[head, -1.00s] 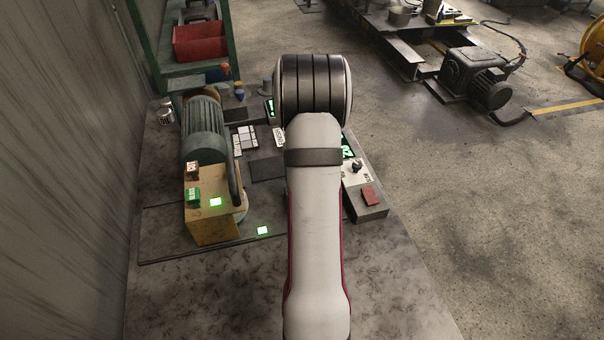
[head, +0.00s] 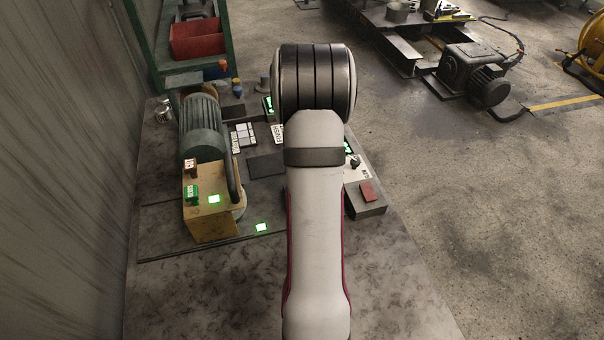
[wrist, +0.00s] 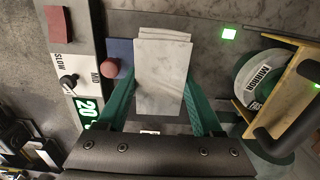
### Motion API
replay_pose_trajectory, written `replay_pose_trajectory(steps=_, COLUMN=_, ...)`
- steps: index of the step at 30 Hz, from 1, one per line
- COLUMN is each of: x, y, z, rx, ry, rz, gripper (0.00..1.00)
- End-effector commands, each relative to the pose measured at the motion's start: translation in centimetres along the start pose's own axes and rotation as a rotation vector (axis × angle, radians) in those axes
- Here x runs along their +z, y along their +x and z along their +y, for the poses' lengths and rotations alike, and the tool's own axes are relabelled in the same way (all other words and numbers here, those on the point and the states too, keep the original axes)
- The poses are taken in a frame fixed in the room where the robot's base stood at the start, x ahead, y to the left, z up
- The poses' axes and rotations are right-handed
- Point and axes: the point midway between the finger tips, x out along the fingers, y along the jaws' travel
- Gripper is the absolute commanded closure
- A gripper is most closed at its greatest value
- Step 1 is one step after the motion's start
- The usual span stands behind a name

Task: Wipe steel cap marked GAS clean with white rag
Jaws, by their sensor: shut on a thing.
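My gripper (wrist: 160,98) shows in the wrist view, with a green finger on each side of a pale, grey-streaked folded stack, which looks like the white rag (wrist: 162,58). The fingers are shut on it, and its layered far edge sticks out beyond them. In the head view my own arm hides the gripper and the rag. I cannot make out a steel cap marked GAS in either view; it may be behind the arm or the rag.
A green motor (head: 202,130) with a yellow box (head: 208,205) stands left on the bench. A control box (head: 366,198) with a red pad is right of my arm. A reddish ball (wrist: 110,68) on a blue pad sits near the left finger. The front bench is clear.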

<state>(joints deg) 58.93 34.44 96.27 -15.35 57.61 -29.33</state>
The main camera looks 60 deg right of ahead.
Motion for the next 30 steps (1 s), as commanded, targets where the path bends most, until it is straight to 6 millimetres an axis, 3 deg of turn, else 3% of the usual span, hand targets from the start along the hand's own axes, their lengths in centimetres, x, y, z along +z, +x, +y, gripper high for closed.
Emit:
replay_pose_trajectory(steps=16, x=-0.1, y=-4.9, z=0.0, rx=0.001, ry=0.001, rz=0.002, gripper=1.0)
replay_pose_trajectory(steps=30, x=-0.1, y=-5.6, z=-0.5, rx=0.0, ry=-0.009, rz=0.001, gripper=1.0)
